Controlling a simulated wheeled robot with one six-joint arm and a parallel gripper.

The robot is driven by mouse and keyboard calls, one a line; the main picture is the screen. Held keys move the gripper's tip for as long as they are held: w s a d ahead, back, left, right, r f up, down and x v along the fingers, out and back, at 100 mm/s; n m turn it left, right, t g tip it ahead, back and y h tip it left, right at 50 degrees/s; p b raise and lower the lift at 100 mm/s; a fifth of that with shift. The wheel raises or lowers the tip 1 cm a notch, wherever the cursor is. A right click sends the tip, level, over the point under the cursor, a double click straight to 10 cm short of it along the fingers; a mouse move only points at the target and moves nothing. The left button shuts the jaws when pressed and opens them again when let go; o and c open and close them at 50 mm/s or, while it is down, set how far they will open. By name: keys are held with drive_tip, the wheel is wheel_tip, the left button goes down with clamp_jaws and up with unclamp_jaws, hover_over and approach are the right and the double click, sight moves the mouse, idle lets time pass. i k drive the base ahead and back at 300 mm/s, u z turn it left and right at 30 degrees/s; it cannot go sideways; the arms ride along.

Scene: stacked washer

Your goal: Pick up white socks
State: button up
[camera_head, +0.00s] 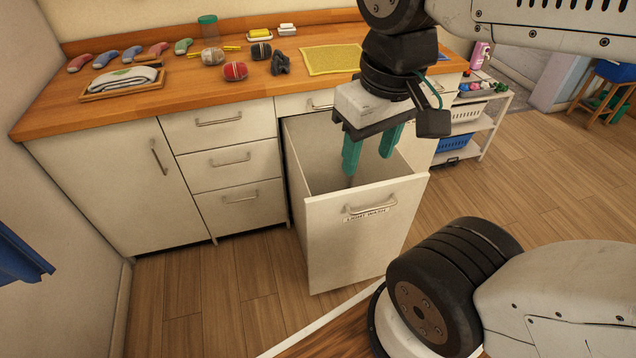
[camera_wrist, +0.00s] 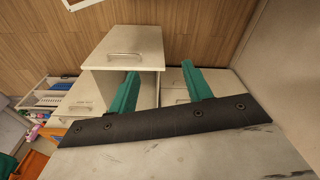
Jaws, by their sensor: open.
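A pale grey-white rolled bundle (camera_head: 212,56), which looks like the white socks, lies on the wooden counter towards the back, with a yellow stick-like thing behind it. My gripper (camera_head: 367,163) points down with its two green fingers apart and nothing between them. It is over the open drawer labelled "LIGHT WASH" (camera_head: 345,245), well to the right of and below the pale bundle. The fingers also show in the wrist view (camera_wrist: 158,70). The pale bundle is not visible there. The drawer's floor is mostly hidden.
A red bundle (camera_head: 235,71) and a dark bundle (camera_head: 261,52) lie close to the pale one. Several coloured folded items and a tray (camera_head: 95,97) with a folded cloth are at left. A yellow mat (camera_head: 331,60) lies right. A shelf (camera_head: 486,125) stands beyond the counter.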

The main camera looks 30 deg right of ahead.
sight(213, 56)
drive_tip(key=z, duration=0.7)
drive_tip(key=k, duration=0.65)
drive_tip(key=u, duration=0.7)
drive_tip(key=k, duration=0.5)
drive_tip(key=z, duration=0.65)
drive_tip(key=i, duration=1.7)
drive_tip(key=u, duration=0.7)
